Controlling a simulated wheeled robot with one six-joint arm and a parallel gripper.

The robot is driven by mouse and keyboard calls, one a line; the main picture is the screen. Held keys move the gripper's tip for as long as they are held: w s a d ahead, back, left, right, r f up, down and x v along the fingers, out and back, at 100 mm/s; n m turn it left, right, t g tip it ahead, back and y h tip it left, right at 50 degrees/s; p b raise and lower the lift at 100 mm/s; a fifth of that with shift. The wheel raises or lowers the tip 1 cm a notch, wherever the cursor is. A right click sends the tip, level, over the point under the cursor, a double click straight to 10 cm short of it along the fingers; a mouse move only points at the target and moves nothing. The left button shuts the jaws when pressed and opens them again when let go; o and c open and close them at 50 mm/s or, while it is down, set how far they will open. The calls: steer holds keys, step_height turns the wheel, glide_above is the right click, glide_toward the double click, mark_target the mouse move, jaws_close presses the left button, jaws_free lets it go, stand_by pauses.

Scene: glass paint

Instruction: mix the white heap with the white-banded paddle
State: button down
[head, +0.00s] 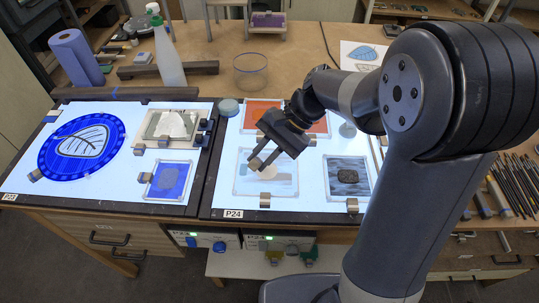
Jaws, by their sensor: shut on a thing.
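My gripper (263,163) is over the pale glass pane (247,185) on the right light panel, pointing down and to the left. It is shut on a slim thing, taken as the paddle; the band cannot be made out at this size. A whitish heap (267,171) lies on the pale pane right beneath the fingertips. I cannot tell whether the paddle touches it. Part of the heap is hidden by the gripper.
A bottle (167,55) and glass bowl (250,69) stand behind.

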steer(key=shift+s+a, duration=0.7)
steer(key=shift+s, duration=0.05)
steer(key=shift+s+d, duration=0.85)
steer(key=shift+d, duration=1.15)
steer(key=shift+w+a+p, duration=0.6)
steer(key=shift+w+a, duration=0.75)
steer(key=shift+w, duration=0.2)
steer(key=shift+s+a, duration=0.65)
steer(key=shift+s, duration=0.05)
steer(key=shift+s+d, duration=0.85)
steer(key=shift+d, duration=1.15)
steer(key=shift+w+a+f+p, duration=0.1)
steer(key=shift+w+a+p, duration=0.4)
steer(key=shift+w+a, duration=0.95)
steer(key=shift+w+d, duration=0.1)
